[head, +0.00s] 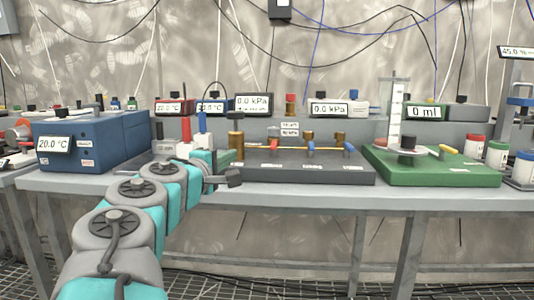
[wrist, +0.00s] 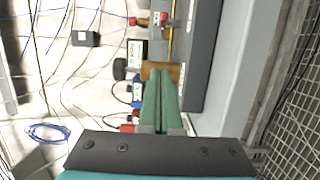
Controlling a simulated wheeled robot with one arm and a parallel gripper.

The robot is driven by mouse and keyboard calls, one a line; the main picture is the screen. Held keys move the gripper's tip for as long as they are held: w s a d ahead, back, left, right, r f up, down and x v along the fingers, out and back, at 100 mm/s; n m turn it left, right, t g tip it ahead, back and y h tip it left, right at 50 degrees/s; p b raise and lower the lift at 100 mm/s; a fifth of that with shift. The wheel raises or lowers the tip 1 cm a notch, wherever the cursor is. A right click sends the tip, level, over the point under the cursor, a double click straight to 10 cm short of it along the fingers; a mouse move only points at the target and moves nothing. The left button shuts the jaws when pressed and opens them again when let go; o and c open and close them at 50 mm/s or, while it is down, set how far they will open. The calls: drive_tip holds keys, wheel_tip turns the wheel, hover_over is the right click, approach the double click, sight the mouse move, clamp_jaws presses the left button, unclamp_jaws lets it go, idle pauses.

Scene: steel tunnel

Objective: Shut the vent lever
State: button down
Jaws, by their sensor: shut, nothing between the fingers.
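A dark grey valve board (head: 310,170) stands on the bench in the head view, with a yellow pipe along it. Two small blue levers, a left one (head: 311,148) and a right one (head: 349,147), sit on its fittings. I cannot read the small labels, so I cannot tell which lever is the vent lever. My gripper (head: 225,157) is at the board's left end, beside a brass cylinder (head: 236,143). In the wrist view my gripper (wrist: 161,76) is shut and empty, its green fingertips close to the brass cylinder (wrist: 166,66); contact is unclear. The blue levers are not clear there.
A green base (head: 430,168) with a graduated cylinder and several jars stand right. Displays (head: 254,104) line the back. The bench front edge (head: 300,192) is clear; cables hang behind.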

sight(246, 162)
drive_tip(key=shift+a, duration=0.2)
drive_tip(key=shift+d, duration=0.1)
drive_tip(key=x, duration=1)
drive_tip(key=shift+f, duration=0.15)
drive_tip(key=shift+s+d, duration=0.1)
drive_tip(key=shift+d, duration=1.9)
drive_tip(key=shift+s+d+n+y, duration=0.1)
drive_tip(key=shift+d+n+y, duration=0.2)
drive_tip(key=shift+n+y, duration=0.3)
drive_tip(key=shift+s+d+n+y, duration=0.1)
drive_tip(key=shift+d+n+y, duration=0.25)
drive_tip(key=shift+y, duration=0.45)
